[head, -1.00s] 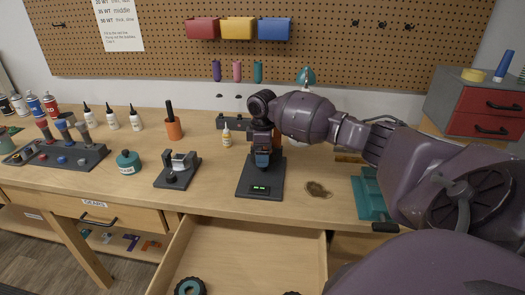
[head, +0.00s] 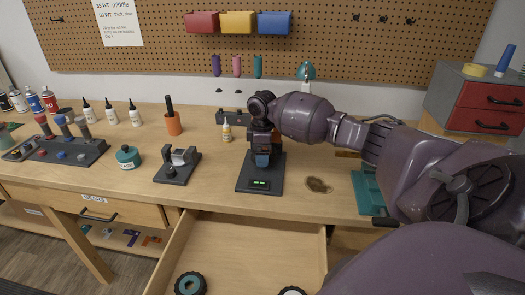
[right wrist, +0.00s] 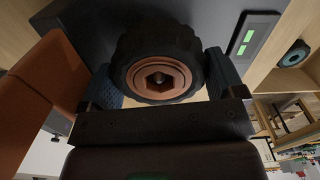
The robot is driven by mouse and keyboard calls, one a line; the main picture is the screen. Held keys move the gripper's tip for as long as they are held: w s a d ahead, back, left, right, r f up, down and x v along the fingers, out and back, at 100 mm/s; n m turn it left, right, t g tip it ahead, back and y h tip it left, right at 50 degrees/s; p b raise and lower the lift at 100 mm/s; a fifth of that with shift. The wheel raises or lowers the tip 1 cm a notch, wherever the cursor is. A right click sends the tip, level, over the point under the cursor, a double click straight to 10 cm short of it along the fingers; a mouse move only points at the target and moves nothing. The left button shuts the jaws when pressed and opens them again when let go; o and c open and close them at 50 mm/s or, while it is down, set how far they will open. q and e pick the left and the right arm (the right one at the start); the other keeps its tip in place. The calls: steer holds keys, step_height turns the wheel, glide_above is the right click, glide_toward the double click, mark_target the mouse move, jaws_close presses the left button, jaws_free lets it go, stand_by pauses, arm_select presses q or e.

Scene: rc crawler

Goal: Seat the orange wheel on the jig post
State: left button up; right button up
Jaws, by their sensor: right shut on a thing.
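The orange wheel (right wrist: 160,77), a black knobbly tyre with an orange hub and a hex centre, sits between the blue fingertips of my right gripper in the right wrist view. My right gripper (head: 262,160) is shut on it and points down over a dark base with a green display (head: 260,185). That base also fills the background behind the wheel in the right wrist view (right wrist: 215,25). In the head view my gripper hides the wheel. No jig post shows, so I cannot tell whether the wheel is around it or above it. My left gripper is out of view.
An open drawer (head: 245,250) in front holds a teal-hubbed wheel (head: 190,284) and another wheel (head: 292,291) at the picture's edge. A dark cradle stand (head: 177,167) is to the left.

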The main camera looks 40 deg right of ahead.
steer(key=shift+f, duration=0.65)
steer(key=o, duration=0.7)
steer(key=shift+r, duration=0.35)
step_height(320, 180, up, 10)
steer(key=shift+p, duration=0.4)
steer(key=shift+a, duration=0.1)
